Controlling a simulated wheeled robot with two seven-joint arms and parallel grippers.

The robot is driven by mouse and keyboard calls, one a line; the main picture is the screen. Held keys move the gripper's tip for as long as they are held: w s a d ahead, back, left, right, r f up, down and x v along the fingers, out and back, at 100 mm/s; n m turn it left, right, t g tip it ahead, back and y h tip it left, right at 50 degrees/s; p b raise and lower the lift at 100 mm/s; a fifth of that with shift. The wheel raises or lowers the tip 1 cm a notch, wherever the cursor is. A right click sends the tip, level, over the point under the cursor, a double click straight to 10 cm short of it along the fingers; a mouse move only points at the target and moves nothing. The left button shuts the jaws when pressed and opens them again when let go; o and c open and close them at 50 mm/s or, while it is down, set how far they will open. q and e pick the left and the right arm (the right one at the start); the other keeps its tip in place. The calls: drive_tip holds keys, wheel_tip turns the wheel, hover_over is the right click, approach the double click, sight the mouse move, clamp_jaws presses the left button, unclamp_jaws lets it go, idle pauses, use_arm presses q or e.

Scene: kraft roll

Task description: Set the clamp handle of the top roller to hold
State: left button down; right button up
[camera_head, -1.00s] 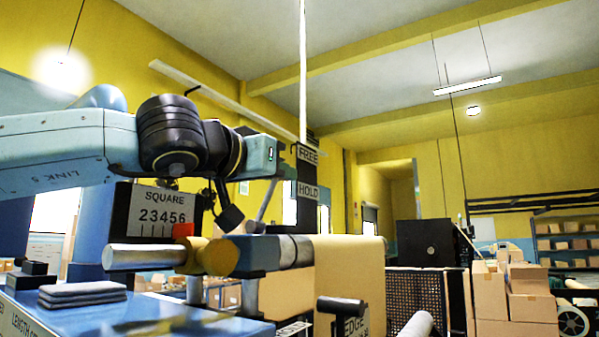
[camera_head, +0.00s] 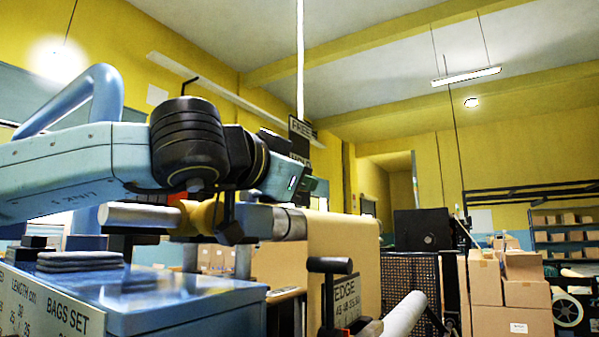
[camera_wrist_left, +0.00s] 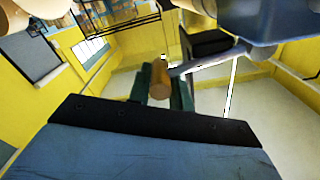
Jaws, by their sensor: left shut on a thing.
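The top roller shows in the head view as a grey metal bar (camera_head: 290,223) with kraft paper (camera_head: 343,240) over its right part; a yellow collar and silver end lie to its left. The FREE label (camera_head: 300,129) stands above it; the HOLD label below is mostly hidden by my left arm. My left gripper (camera_head: 318,187) is beside the label plate, low near HOLD. In the left wrist view its green fingers are shut on the orange-brown grip (camera_wrist_left: 160,80) of the clamp handle, whose grey rod (camera_wrist_left: 208,60) runs toward the machine. The handle is hidden in the head view. My right gripper is not in view.
A blue machine bench (camera_head: 175,295) with a folded grey cloth stack (camera_head: 80,261) is at the lower left. A black-ended lever (camera_head: 330,265) stands by the EDGE plate (camera_head: 345,300). Cardboard boxes (camera_head: 512,290) and a black cabinet (camera_head: 424,230) are at the right.

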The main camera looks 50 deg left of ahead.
use_arm(q)
drive_tip(key=shift+w+f, duration=0.2)
drive_tip(key=shift+f, duration=0.75)
drive_tip(key=c, duration=1.7)
unclamp_jaws()
drive_tip(key=o, duration=0.4)
drive_tip(key=shift+s+d, duration=0.1)
drive_tip(key=shift+d, duration=0.1)
drive_tip(key=shift+a, duration=0.15)
drive_tip(key=shift+s, duration=0.1)
drive_tip(key=v, duration=0.9)
drive_tip(key=r+v, duration=0.1)
drive_tip(key=v, duration=0.3)
drive_tip(key=shift+s+b, duration=0.25)
drive_tip(key=shift+b, duration=0.15)
